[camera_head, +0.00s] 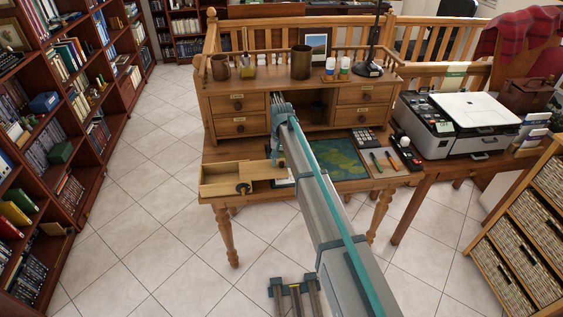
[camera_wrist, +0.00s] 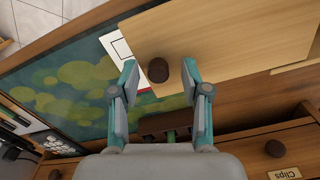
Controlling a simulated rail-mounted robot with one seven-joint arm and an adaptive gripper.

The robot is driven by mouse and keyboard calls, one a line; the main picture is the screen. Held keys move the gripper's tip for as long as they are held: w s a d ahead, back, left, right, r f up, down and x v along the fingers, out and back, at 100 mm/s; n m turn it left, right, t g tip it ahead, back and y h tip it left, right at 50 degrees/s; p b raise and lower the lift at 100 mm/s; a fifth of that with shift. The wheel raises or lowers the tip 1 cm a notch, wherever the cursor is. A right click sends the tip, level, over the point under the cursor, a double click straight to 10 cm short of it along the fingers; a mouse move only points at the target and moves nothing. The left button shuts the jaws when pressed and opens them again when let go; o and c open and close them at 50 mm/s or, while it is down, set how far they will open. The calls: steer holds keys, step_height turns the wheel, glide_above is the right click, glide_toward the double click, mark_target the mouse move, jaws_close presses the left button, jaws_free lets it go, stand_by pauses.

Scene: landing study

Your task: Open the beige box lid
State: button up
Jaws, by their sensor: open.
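The beige box lid (camera_wrist: 235,50) is a flat, light wooden panel in the wrist view, with a dark round knob (camera_wrist: 158,70) near its left end. In the wrist view my gripper (camera_wrist: 159,67) is open and empty. Its fingertips lie on either side of the knob, with gaps to both. I cannot tell how far above the panel the tips are.
The wooden desk (camera_head: 333,185) carries a green mat (camera_head: 340,160), a calculator (camera_head: 364,138) and pens. A hutch with small drawers (camera_head: 238,104) rises behind. A printer (camera_head: 455,118) stands at right.

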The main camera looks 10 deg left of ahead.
step_height(320, 180, up, 12)
stand_by(0.5)
steer(key=shift+f, duration=0.15)
steer(key=s+d+f, duration=0.5)
steer(key=d+f, duration=0.2)
steer(key=d, duration=0.3)
steer(key=s+d+f, duration=0.5)
steer(key=d+f, duration=0.3)
steer(key=d, duration=0.1)
steer(key=s+d+f, duration=0.5)
steer(key=s+d, duration=0.3)
steer(key=s, duration=0.2)
steer(key=s+d+f, duration=0.5)
steer(key=s+d, duration=0.4)
steer(key=s, duration=0.1)
steer(key=s+f+g, duration=0.3)
steer(key=s+f, duration=0.6)
steer(key=s, duration=0.6)
steer(key=s+f+g, duration=0.3)
steer(key=s+f, duration=0.6)
steer(key=s, duration=0.5)
steer(key=shift+s+d+f+m+g, duration=0.25)
steer(key=shift+s+f+m+g, duration=0.05)
steer(key=shift+s+f+g, duration=0.1)
